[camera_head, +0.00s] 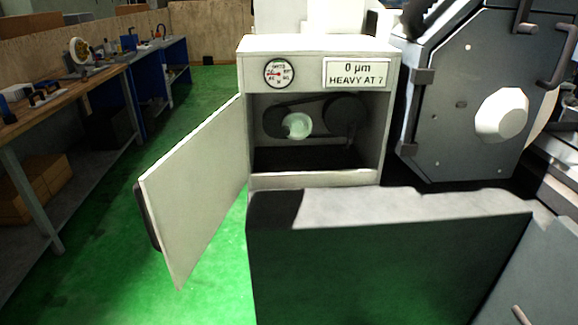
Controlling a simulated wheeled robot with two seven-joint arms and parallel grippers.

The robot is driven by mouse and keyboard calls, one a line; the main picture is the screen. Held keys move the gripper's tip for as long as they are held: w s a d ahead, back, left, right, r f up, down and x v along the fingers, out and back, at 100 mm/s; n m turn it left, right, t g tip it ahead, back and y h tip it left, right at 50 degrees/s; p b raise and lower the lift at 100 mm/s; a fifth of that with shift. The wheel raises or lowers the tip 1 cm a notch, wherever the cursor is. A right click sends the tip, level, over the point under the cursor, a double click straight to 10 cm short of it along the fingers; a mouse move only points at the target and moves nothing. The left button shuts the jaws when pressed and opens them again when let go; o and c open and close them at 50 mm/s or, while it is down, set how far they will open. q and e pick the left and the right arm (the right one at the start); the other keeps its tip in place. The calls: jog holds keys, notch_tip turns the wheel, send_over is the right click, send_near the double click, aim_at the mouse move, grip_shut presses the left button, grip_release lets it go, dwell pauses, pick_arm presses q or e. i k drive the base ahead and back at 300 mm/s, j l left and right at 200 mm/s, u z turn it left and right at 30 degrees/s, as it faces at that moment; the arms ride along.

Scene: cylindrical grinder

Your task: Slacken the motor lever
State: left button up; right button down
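A pale machine cabinet (320,180) stands in the middle of the head view with its door (196,195) swung open to the left. Inside the dark opening are a pale round pulley (298,125) and a larger dark wheel (345,115), with what looks like a dark belt around them. A small, thin part (350,146) shows dimly below the dark wheel; I cannot tell whether it is the motor lever or how it is set. Neither of my grippers is in view.
A round dial (279,73) and a sign (356,72) reading "0 µm HEAVY AT 7" are on the cabinet front. A large dark block (380,265) stands before the cabinet. A grey guard (470,100) is at right, workbenches (70,85) at left. Green floor (215,100) lies between.

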aim_at(352, 125)
jog(key=i+j+z, duration=0.2)
jog(key=j, duration=0.35)
jog(key=i+j+z, duration=0.25)
jog(key=j, duration=0.3)
jog(key=j+z, duration=0.2)
jog(key=j, duration=0.35)
jog(key=j+z, duration=0.2)
jog(key=j, duration=0.4)
jog(key=i+l+u, duration=0.15)
jog(key=l, duration=0.6)
jog(key=i+l+u, duration=0.15)
jog(key=l, duration=0.6)
jog(key=l+u, duration=0.2)
jog(key=l, duration=0.55)
jog(key=k+j+u, duration=0.15)
jog(key=j, duration=0.6)
jog(key=j+u, duration=0.2)
jog(key=j, duration=0.6)
